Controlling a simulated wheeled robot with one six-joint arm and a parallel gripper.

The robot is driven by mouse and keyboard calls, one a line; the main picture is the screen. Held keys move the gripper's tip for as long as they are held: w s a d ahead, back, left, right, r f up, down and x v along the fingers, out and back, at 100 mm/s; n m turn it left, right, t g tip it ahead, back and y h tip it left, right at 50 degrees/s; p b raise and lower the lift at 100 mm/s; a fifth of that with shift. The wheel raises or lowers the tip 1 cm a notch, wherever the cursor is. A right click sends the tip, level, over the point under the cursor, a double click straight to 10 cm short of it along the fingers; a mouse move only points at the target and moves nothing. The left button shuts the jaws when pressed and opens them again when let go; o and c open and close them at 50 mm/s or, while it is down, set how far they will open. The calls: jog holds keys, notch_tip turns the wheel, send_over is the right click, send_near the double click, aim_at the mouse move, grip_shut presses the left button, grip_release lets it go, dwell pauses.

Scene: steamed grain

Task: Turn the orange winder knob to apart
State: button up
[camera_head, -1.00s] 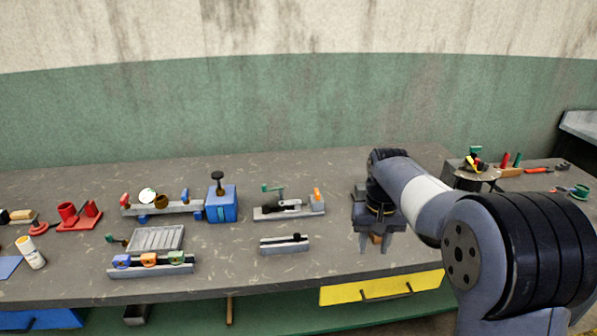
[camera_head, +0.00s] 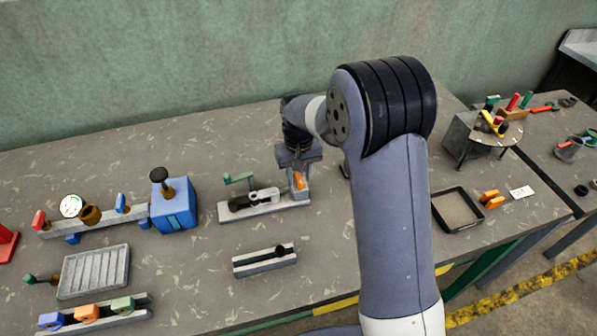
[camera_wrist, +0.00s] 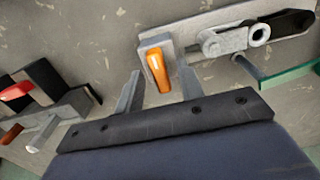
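The orange knob (camera_head: 299,181) is a small upright lever on the right end of a grey device (camera_head: 235,212) with a green crank (camera_head: 238,178). In the wrist view the orange knob (camera_wrist: 158,72) stands on a pale block, tilted slightly. My gripper (camera_head: 299,174) is over that end of the device, pointing down. In the wrist view my gripper (camera_wrist: 160,80) has its two fingers spread, one on each side of the knob, with visible gaps. I cannot tell how deep the fingers reach around it.
A blue box (camera_head: 176,206) with a black knob stands left of the device. A grey slotted bar (camera_head: 262,262) lies in front of it. A black-rimmed tray (camera_head: 436,210) is to the right. Bare table lies between the device and the bar.

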grip_shut()
dwell(0.4)
jog(key=shift+n, duration=0.4)
jog(key=n+b, duration=0.1)
jog(key=n, duration=0.2)
jog(key=shift+n, duration=0.4)
jog(key=n+b, duration=0.1)
jog(key=n, duration=1.2)
jog(key=shift+b, duration=0.3)
jog(key=shift+n, duration=0.3)
